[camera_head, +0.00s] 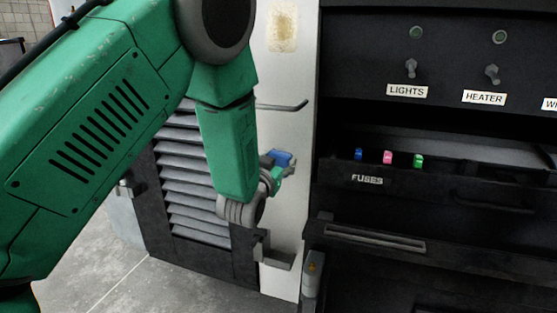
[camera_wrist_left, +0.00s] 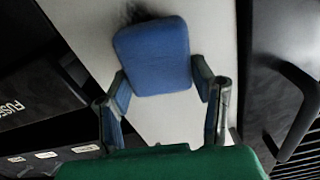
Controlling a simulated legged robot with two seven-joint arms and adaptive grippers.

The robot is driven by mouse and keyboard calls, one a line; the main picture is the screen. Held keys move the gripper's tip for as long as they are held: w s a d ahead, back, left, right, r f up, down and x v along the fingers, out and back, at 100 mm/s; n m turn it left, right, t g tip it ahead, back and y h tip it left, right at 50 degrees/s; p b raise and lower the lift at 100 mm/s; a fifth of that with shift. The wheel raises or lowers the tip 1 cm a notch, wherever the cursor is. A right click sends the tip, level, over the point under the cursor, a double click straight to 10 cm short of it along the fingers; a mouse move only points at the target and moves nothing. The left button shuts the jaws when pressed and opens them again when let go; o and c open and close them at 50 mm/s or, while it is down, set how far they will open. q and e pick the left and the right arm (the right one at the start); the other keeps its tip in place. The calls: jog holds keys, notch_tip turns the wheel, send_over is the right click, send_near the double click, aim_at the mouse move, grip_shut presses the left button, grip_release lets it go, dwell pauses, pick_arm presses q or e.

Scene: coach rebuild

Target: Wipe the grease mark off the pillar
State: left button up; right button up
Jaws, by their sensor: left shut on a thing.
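The pale pillar (camera_head: 290,85) stands upright left of the black panel, and it also fills the middle of the left wrist view (camera_wrist_left: 185,120). My left gripper (camera_head: 273,170) is in front of it, shut on a blue pad (camera_head: 284,157). In the left wrist view the blue pad (camera_wrist_left: 153,55) sits flat between the two fingers. A dark grease mark (camera_wrist_left: 134,13) shows on the pillar just past the pad's edge; the pad may cover part of it. I cannot tell whether pad and pillar touch. In the head view this mark is hidden. My right gripper is out of view.
A yellowish patch (camera_head: 282,28) is high on the pillar. A thin bent rod (camera_head: 285,106) juts out above my gripper. A bracket (camera_head: 275,256) is low down. A louvred panel (camera_head: 195,185) is left; the fuse tray (camera_head: 440,183) and switch panel (camera_head: 450,40) are right.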

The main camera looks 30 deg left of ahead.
pick_arm(q)
notch_tip(320, 180, down, 6)
jog(key=b, duration=0.3)
jog(key=shift+r, duration=0.1)
dwell(0.3)
jog(key=shift+s, duration=0.1)
jog(key=shift+v, duration=2.9)
jog(key=v, duration=0.3)
